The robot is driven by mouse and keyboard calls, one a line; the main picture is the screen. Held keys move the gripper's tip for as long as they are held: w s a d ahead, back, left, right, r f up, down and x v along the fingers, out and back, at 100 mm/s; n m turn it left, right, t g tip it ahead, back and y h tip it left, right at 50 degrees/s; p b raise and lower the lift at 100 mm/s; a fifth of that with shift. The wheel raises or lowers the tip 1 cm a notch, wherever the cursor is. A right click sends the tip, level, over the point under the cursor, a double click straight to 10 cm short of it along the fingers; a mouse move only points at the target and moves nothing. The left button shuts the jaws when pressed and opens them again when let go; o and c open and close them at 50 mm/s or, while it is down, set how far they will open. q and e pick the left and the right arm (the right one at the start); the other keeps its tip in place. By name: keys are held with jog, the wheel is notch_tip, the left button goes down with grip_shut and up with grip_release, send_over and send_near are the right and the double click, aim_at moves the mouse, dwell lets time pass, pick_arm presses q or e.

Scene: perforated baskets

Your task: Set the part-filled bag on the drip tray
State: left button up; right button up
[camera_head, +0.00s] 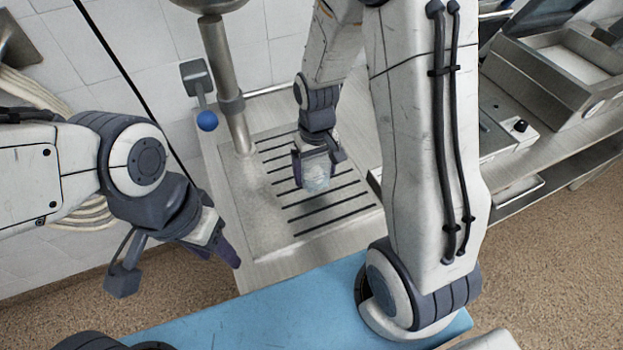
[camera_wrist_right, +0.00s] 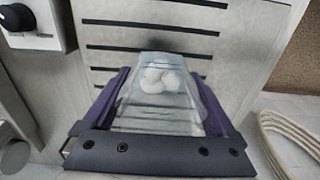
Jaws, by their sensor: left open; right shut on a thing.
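The part-filled bag (camera_head: 318,176) is small and clear, with a few white round pieces inside. It also shows in the right wrist view (camera_wrist_right: 160,98), between the purple fingers. My right gripper (camera_head: 312,165) is shut on the bag, over the slotted drip tray (camera_head: 255,205). The tray's dark slots also show behind the bag in the right wrist view (camera_wrist_right: 150,20). I cannot tell whether the bag touches the tray. My left gripper (camera_head: 225,250) is open and empty, left of the tray's front edge.
A metal post (camera_head: 222,80) stands at the tray's back left, beside a lever with a blue ball (camera_head: 207,121). A steel appliance with a black knob (camera_head: 520,125) stands to the right. The tray's front and left parts are bare.

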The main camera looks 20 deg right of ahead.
aim_at(312, 183)
jog(key=shift+w+a+f, duration=0.1)
jog(key=shift+a+f, duration=0.1)
jog(key=shift+a, duration=0.2)
jog(key=shift+f, duration=0.25)
jog(key=shift+f+p, duration=0.3)
jog(key=shift+f, duration=1.5)
